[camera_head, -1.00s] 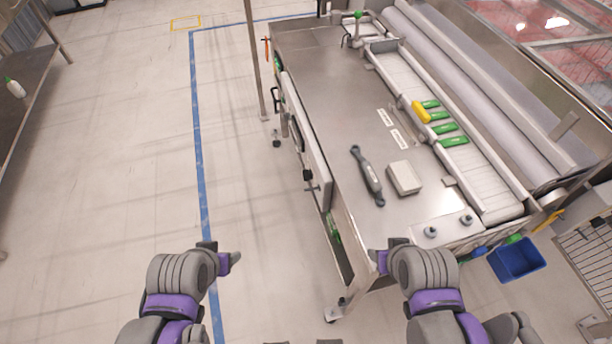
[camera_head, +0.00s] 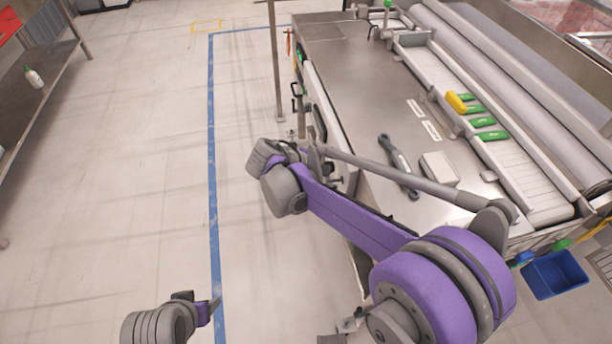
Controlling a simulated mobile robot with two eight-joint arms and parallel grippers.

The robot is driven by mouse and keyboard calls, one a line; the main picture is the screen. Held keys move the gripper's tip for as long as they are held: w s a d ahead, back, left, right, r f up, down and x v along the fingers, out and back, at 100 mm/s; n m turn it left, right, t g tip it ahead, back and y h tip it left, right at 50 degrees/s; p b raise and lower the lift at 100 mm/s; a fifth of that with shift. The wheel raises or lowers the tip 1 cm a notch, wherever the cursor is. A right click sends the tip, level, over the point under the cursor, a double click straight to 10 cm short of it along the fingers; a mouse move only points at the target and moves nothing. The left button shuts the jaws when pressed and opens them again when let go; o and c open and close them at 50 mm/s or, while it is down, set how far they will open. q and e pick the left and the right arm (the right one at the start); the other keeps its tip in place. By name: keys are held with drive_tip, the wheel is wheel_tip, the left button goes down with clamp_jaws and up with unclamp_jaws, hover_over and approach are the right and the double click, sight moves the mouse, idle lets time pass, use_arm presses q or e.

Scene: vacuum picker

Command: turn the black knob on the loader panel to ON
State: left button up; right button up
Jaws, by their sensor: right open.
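My right arm reaches in from the bottom right, across the front of the steel loader table (camera_head: 385,95). My right gripper (camera_head: 321,164) is small and partly hidden by its wrist, beside the table's left side. It is open, and I see nothing held in it. My left arm's end (camera_head: 196,308) is low at bottom left over the floor. Its fingers do not show clearly. The table's front right corner, where a pale plate with two dark knobs showed earlier, is now covered by my right arm. The black knob and its setting cannot be made out.
A dark wrench-like tool (camera_head: 386,144) and a pale box (camera_head: 440,167) lie on the table. Green pieces (camera_head: 483,122) and a yellow one (camera_head: 456,102) lie on the white conveyor. A blue bin (camera_head: 555,275) hangs at right. The floor left of the table is clear.

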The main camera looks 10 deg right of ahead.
drive_tip(key=w+a+f+n+t+h+b, duration=0.25)
drive_tip(key=w+a+f+h+b, duration=0.25)
drive_tip(key=w+a+f, duration=0.4)
use_arm(q)
wheel_tip(320, 180, down, 7)
drive_tip(key=shift+a, duration=0.15)
use_arm(e)
drive_tip(key=s+x, duration=0.1)
drive_tip(key=x, duration=0.8)
drive_tip(key=shift+d+f+g, duration=0.45)
use_arm(q)
drive_tip(key=shift+f, duration=0.1)
use_arm(e)
drive_tip(key=shift+s, duration=0.15)
drive_tip(key=shift+c, duration=0.3)
clamp_jaws()
